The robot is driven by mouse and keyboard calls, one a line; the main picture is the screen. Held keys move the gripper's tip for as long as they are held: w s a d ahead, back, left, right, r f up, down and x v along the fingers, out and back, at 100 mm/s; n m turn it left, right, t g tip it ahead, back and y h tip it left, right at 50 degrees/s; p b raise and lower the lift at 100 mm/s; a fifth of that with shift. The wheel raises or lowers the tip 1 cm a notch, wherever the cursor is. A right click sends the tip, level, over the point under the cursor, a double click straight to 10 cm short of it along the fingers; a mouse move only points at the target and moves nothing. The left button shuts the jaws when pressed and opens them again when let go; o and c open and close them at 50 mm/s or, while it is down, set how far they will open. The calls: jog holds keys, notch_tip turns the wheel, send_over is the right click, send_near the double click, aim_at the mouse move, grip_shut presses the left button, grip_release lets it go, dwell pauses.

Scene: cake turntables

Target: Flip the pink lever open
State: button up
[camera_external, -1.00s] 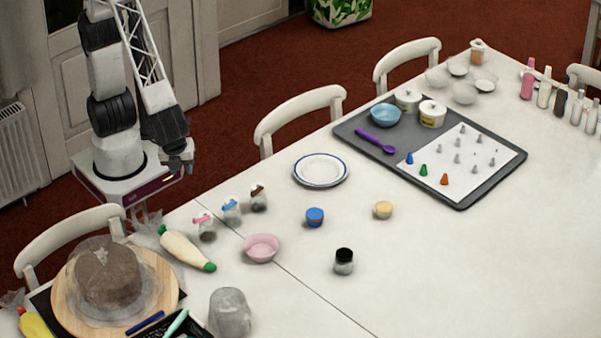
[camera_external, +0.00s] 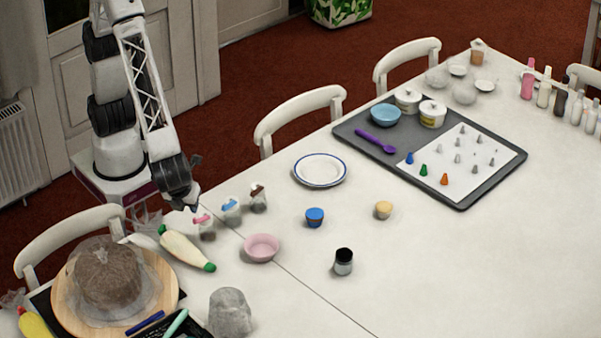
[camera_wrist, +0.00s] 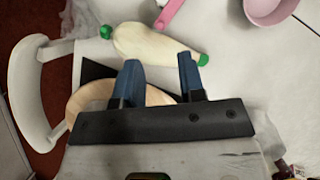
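The pink lever (camera_external: 202,218) lies across the top of a small clear jar (camera_external: 207,234), at the left end of a row of small jars on the table. In the wrist view a pink lever-like piece (camera_wrist: 169,14) shows at the top edge, cut off, beyond my fingertips. My gripper (camera_external: 194,203) is close to the pink lever in the external view, a little up and left of it, with no contact visible. In the wrist view the two blue fingers of my gripper (camera_wrist: 160,72) are apart, with nothing between them.
Jars with a blue lever (camera_external: 231,206) and a dark brown lever (camera_external: 258,192) stand close to the right. A pink bowl (camera_external: 261,247) stands at lower right.

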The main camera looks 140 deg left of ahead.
aim_at(194, 219)
jog(key=shift+f, duration=0.1)
jog(key=shift+x, duration=3.8)
jog(key=shift+a, duration=0.15)
jog(key=shift+c, duration=0.2)
grip_shut()
